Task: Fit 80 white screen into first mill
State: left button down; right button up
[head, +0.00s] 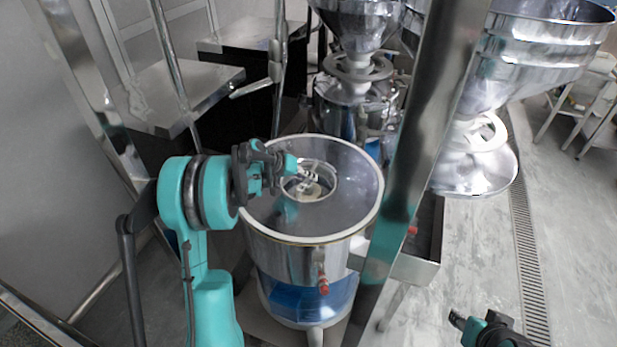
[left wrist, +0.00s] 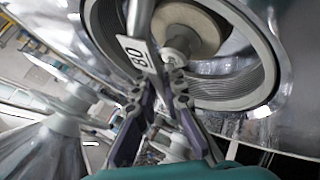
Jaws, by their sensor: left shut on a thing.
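The first mill (head: 360,180) is a round metal drum with a pale rim and a central opening with a pale grinding part inside. My left gripper (head: 298,170) is over the left side of that opening. In the left wrist view, a white tag marked 80 (left wrist: 134,52), on a metal strip of the 80 white screen, is at my left fingertips (left wrist: 162,98). The gripper is shut on the screen. A ribbed ring with a pale rim (left wrist: 268,75) surrounds a round stone-like part; I cannot tell whether this ring is the screen. My right gripper (head: 474,320) is far from the mill, at the bottom right.
A metal post (head: 425,150) stands just right of the mill. Another mill with a hopper (head: 355,30) stands behind it, and a large hopper (head: 545,50) is at the right. A metal-topped table (head: 185,90) is at the back left.

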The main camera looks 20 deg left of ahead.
pick_arm(q)
jog(key=shift+r, duration=0.2)
jog(key=shift+r+p, duration=2.15)
jog(key=shift+r, duration=1.2)
jog(key=shift+b, duration=0.35)
jog(key=shift+f+b, duration=2.75)
jog(key=shift+f, duration=0.8)
jog(key=c, duration=2)
grip_release()
jog(key=shift+c, duration=0.2)
jog(key=o, duration=0.5)
